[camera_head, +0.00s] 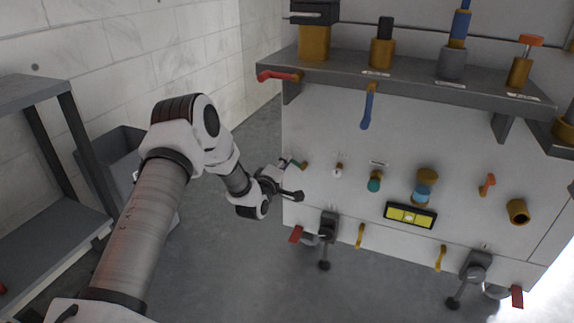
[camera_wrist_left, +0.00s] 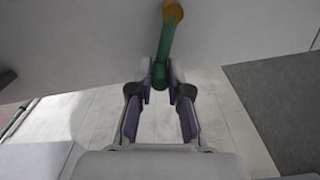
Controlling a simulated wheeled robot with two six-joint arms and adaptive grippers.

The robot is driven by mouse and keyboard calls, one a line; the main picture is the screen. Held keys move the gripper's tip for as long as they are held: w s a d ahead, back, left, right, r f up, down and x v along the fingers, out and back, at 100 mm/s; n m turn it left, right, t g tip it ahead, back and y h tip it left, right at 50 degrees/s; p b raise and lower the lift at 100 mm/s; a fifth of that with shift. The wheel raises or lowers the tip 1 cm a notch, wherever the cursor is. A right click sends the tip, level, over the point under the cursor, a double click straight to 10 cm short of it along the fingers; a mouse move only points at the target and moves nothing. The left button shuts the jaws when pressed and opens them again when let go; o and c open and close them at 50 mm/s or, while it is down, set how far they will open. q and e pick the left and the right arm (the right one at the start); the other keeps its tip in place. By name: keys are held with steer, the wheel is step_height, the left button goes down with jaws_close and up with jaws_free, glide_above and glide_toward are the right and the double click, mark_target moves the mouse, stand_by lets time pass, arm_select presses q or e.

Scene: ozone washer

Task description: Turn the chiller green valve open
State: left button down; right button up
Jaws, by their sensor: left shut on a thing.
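The green valve handle (camera_wrist_left: 165,50) hangs from a brass stem (camera_wrist_left: 173,11) on the white panel in the left wrist view. Its lower end lies between the two fingertips of my left gripper (camera_wrist_left: 161,75), which is shut on it. In the head view my left gripper (camera_head: 285,186) is at the left edge of the panel, and the green valve (camera_head: 298,164) shows partly just above it, the rest hidden by the gripper. My right gripper is not in view.
The white panel (camera_head: 330,130) carries several other handles, among them a red one (camera_head: 278,76), a blue one (camera_head: 367,108) and a teal knob (camera_head: 375,182). A grey shelf rack (camera_head: 60,235) and a grey bin (camera_head: 118,150) stand at left. Open floor lies between.

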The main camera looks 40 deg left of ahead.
arm_select(q)
steer(key=n+b, duration=0.1)
steer(key=f+n+b, duration=0.1)
steer(key=n, duration=0.1)
steer(key=f+n, duration=0.1)
steer(key=shift+a+f+n+b, duration=0.15)
steer(key=shift+a+n+b, duration=0.15)
steer(key=shift+b, duration=0.1)
stand_by(0.4)
steer(key=c, duration=1.1)
jaws_free()
steer(key=shift+s+d, duration=0.1)
steer(key=shift+s, duration=0.05)
steer(key=v, duration=1.1)
steer(key=shift+s, duration=0.4)
